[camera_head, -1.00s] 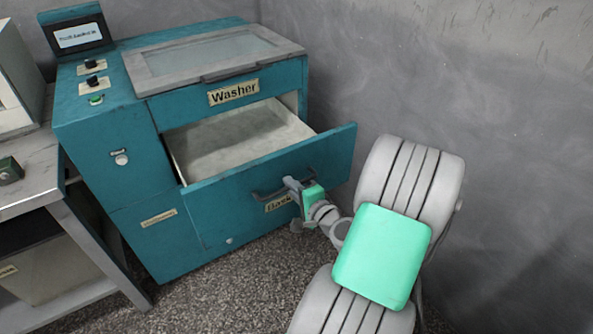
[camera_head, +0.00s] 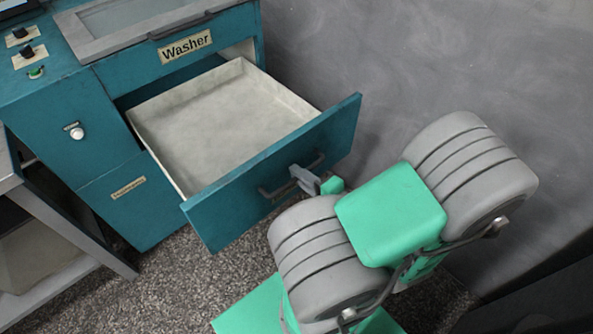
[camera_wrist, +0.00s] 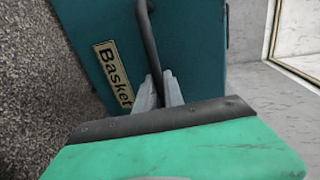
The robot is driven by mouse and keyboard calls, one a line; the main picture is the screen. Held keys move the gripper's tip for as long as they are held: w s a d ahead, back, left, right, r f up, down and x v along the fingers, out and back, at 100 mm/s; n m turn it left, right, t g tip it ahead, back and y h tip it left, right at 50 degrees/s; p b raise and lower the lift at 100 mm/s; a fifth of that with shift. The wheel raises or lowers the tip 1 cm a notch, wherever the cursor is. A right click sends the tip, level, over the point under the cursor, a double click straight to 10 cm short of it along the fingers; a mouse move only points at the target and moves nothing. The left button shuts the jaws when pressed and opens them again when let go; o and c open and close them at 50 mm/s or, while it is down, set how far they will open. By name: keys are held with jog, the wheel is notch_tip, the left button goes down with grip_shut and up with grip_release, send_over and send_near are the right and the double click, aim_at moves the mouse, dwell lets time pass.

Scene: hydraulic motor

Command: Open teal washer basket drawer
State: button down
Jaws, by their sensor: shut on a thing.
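The teal washer (camera_head: 85,105) stands at the left in the head view, with a "Washer" label on its front. Its basket drawer (camera_head: 281,175) is pulled well out, and the pale, empty inside shows. A dark bar handle (camera_head: 268,190) runs along the drawer front. My gripper (camera_head: 308,181) is shut on this handle, seen partly behind my arm. In the wrist view, my gripper's two grey fingers (camera_wrist: 160,92) close around the dark handle (camera_wrist: 148,40), beside the "Basket" label (camera_wrist: 114,76).
A grey wall (camera_head: 400,70) stands close to the right of the washer. A grey table (camera_head: 75,225) stands at the left edge. Speckled floor (camera_head: 180,275) is open in front of the washer.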

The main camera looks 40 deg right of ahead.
jog(key=shift+d, duration=0.15)
jog(key=c, duration=1.7)
grip_release()
jog(key=p+v, duration=0.1)
jog(key=v, duration=0.7)
jog(key=shift+w, duration=0.1)
